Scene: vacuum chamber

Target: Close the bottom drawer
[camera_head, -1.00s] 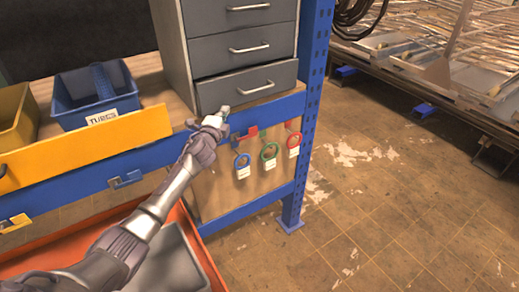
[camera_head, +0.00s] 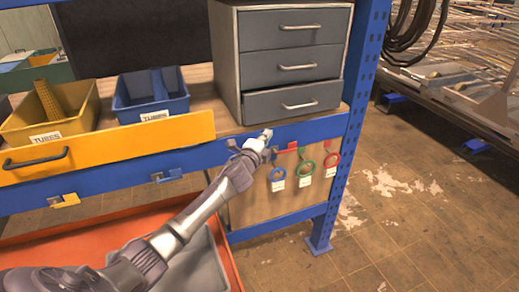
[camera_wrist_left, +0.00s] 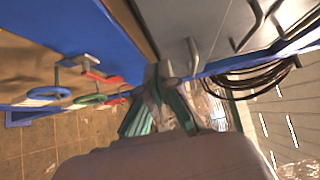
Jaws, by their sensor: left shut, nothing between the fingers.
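A grey cabinet with three drawers stands on the bench. Its bottom drawer (camera_head: 270,108) has a pale bar handle (camera_head: 300,105) and seems to sit slightly forward of the drawers above; how far is hard to tell. My left gripper (camera_head: 266,135) is shut and empty, in front of and below the drawer's left part, at the height of the blue beam. It looks apart from the drawer in the head view. In the left wrist view the fingers (camera_wrist_left: 165,80) are close to the grey drawer fronts (camera_wrist_left: 180,25); contact cannot be told. My right gripper is not in view.
Yellow (camera_head: 70,104) and blue bins stand left. A blue post (camera_head: 358,110) rises right of the cabinet. Open floor lies farther right.

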